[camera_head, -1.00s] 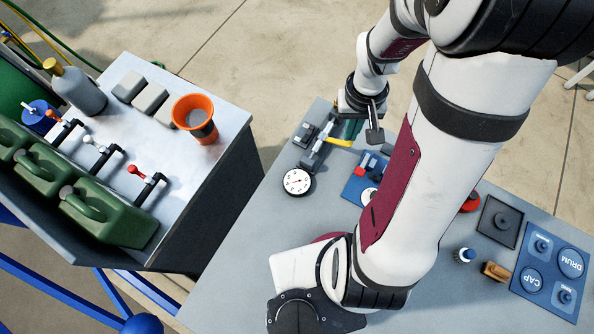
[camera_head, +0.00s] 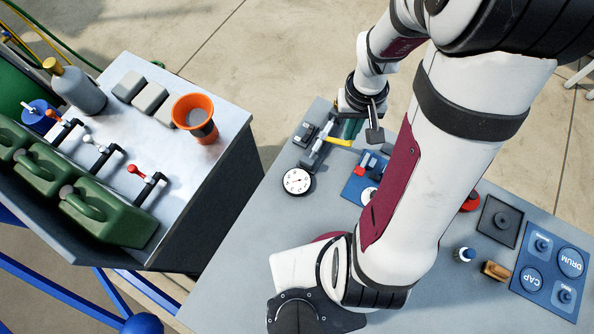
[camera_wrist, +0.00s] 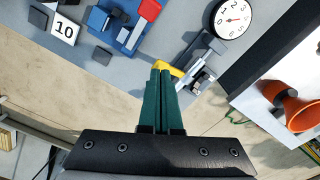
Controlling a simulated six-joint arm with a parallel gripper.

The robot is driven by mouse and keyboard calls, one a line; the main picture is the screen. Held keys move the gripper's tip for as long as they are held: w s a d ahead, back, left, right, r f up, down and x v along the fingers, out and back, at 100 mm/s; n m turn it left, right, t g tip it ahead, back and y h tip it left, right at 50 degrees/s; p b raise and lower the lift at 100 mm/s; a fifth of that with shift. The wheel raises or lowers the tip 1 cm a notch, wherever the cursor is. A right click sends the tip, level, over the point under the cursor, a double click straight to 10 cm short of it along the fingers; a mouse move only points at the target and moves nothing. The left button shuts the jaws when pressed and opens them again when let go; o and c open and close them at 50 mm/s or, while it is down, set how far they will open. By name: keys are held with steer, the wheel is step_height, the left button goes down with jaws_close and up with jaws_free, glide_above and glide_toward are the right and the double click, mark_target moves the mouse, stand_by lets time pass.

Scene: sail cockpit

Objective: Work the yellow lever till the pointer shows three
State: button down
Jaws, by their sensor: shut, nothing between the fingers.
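The yellow lever (camera_head: 338,141) sticks out from a grey mechanism (camera_head: 314,146) near the far left edge of the grey table. My gripper (camera_head: 351,128) is at the lever, with its green fingers partly hidden by my wrist. In the wrist view the green fingers (camera_wrist: 162,72) are shut together with nothing between them. Their tips are right at the yellow lever (camera_wrist: 170,70) and overlap it in the picture; whether they touch it I cannot tell. The round white dial (camera_head: 297,181) lies beside the mechanism and also shows in the wrist view (camera_wrist: 234,19). Its pointer's number is too small to read.
A blue panel with red and blue parts (camera_head: 360,182) sits right of the lever. A side bench at left holds an orange funnel (camera_head: 196,117) and green cans (camera_head: 112,215). My arm hides the table's middle.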

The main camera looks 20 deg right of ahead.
steer(key=shift+f, duration=0.1)
steer(key=shift+f, duration=2.15)
steer(key=shift+r, duration=3.3)
